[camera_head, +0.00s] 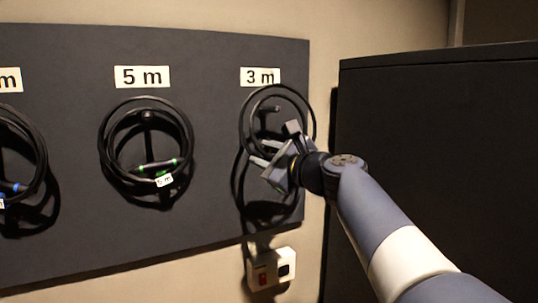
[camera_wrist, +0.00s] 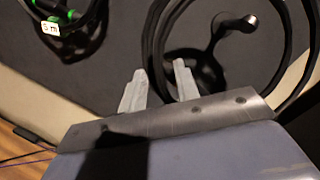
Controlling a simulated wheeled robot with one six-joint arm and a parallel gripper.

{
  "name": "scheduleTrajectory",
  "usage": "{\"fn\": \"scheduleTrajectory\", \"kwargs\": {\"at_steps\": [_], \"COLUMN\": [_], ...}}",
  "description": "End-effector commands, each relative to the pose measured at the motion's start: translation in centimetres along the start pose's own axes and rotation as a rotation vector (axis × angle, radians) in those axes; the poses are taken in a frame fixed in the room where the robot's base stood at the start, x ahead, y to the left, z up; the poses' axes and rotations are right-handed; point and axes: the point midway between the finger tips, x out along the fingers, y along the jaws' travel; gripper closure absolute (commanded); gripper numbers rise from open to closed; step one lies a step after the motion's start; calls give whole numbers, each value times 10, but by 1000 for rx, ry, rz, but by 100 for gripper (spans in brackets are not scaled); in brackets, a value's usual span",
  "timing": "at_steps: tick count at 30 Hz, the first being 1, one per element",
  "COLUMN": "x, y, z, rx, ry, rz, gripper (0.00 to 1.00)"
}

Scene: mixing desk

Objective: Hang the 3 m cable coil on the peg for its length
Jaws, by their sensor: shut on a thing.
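The black 3 m cable coil (camera_head: 242,120) is in my gripper (camera_head: 275,145), in front of the board below the "3 m" label (camera_head: 260,76). My gripper is shut on the left-lower part of the ring. In the wrist view the coil (camera_wrist: 160,38) passes at the fingertips (camera_wrist: 160,80). The dark 3 m peg (camera_head: 271,108) shows through the ring's opening, and its head (camera_wrist: 248,22) shows inside the loop in the wrist view. I cannot tell whether the peg tip reaches through the coil's plane. The coil's own tag is not visible.
A green-banded coil (camera_head: 104,150) hangs on the peg under the "5 m" label (camera_head: 142,77). A blue-banded coil (camera_head: 40,165) hangs at the far left. A tall dark cabinet (camera_head: 430,130) stands right of the board. A socket box (camera_head: 284,270) is below.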

Motion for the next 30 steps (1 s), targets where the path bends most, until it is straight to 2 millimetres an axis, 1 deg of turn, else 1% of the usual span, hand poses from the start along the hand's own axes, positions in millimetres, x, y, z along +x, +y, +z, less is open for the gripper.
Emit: {"fn": "scheduleTrajectory", "kwargs": {"at_steps": [19, 30], "x": [36, 47], "y": [-5, 4], "z": [-5, -17], "rx": [-2, -2], "ry": [-2, -2], "rz": [-2, -3], "gripper": [100, 100]}}
